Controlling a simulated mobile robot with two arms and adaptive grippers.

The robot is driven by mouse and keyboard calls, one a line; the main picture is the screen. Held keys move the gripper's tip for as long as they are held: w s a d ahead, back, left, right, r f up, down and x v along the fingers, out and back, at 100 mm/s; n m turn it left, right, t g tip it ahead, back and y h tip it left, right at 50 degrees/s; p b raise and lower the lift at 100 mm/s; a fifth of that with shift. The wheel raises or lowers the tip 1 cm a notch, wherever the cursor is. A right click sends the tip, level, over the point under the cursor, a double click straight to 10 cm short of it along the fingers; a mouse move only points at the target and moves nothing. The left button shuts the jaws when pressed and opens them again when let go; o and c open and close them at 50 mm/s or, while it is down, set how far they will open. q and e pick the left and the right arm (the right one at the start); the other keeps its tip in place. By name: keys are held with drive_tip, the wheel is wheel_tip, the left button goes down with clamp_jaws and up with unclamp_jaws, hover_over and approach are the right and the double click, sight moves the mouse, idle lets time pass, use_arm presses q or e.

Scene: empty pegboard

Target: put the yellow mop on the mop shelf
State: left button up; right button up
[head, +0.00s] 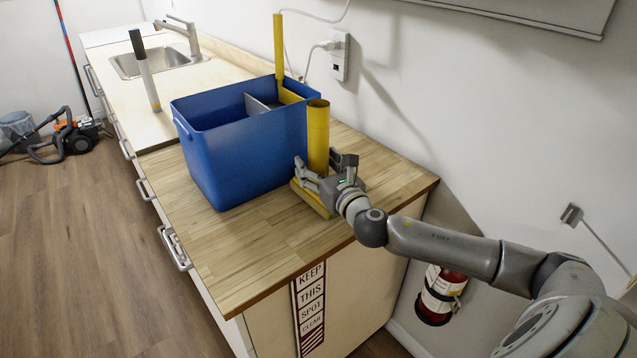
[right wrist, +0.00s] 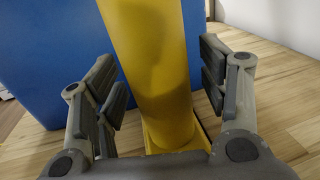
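A yellow mop (head: 318,135) with a thick upright round handle and a flat yellow base stands on the wooden counter (head: 260,240), just right of a blue bin. My right gripper (head: 325,168) is low at this handle, its fingers spread on either side. In the right wrist view the handle (right wrist: 155,60) stands between the open fingers, with a gap on the right side. A second, thinner yellow upright piece (head: 279,45) rises from the back of the blue bin (head: 245,155). I cannot make out anything that is clearly a mop shelf. My left gripper is out of view.
A white stick with a black top (head: 145,75) stands near the sink (head: 155,62). A wall outlet (head: 340,58) with a cable is behind the bin. A fire extinguisher (head: 440,295) is below the counter's right end. The counter's front part is clear.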

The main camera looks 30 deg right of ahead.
clamp_jaws()
drive_tip(key=shift+r, duration=0.15)
